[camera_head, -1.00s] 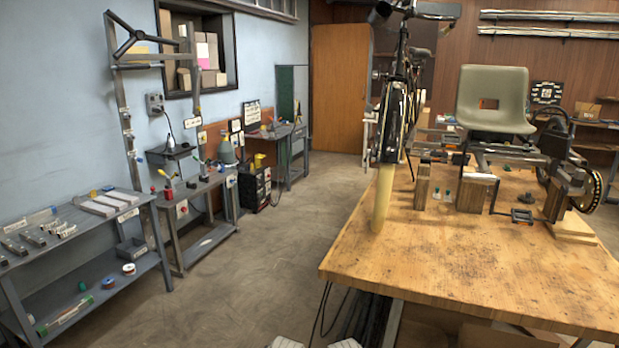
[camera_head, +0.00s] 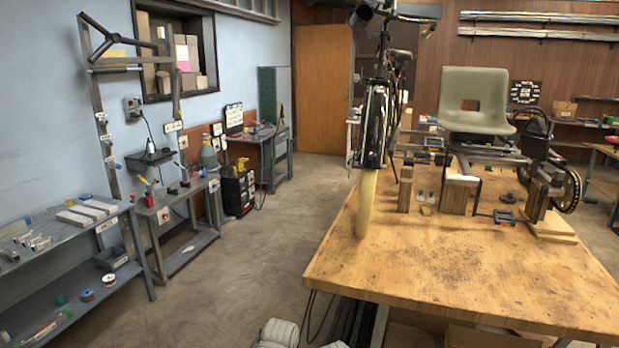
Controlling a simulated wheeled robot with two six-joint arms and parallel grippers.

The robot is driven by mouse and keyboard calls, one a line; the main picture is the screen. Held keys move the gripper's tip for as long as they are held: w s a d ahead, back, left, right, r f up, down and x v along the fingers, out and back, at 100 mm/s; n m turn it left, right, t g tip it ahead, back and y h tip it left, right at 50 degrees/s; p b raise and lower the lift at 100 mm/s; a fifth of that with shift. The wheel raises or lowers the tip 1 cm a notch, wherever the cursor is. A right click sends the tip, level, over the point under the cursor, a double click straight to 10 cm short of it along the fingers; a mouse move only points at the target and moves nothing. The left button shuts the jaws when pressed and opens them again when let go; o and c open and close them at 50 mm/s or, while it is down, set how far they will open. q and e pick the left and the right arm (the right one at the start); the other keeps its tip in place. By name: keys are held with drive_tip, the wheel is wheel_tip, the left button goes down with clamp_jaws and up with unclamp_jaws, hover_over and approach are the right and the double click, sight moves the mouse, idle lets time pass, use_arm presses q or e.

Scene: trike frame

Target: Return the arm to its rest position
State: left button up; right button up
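Neither of my grippers shows in the head view. Two pale ribbed pieces at the bottom edge, left of the workbench, seem to be parts of my own arms, and no fingers can be made out on them. The trike frame (camera_head: 487,152) with its grey-green seat (camera_head: 477,100) rests on wooden blocks on the wooden workbench (camera_head: 440,265). Its front part with a dark wheel (camera_head: 374,125) stands upright at the bench's left side, above a pale yellow post (camera_head: 366,205). No gripper touches the trike or the bench.
Grey metal shelves (camera_head: 75,268) and a small tool bench (camera_head: 180,195) line the left wall. The concrete floor (camera_head: 235,262) between them and the workbench is clear. Dark cables (camera_head: 309,310) hang by the workbench's left front corner. An orange-brown door (camera_head: 322,90) stands at the back.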

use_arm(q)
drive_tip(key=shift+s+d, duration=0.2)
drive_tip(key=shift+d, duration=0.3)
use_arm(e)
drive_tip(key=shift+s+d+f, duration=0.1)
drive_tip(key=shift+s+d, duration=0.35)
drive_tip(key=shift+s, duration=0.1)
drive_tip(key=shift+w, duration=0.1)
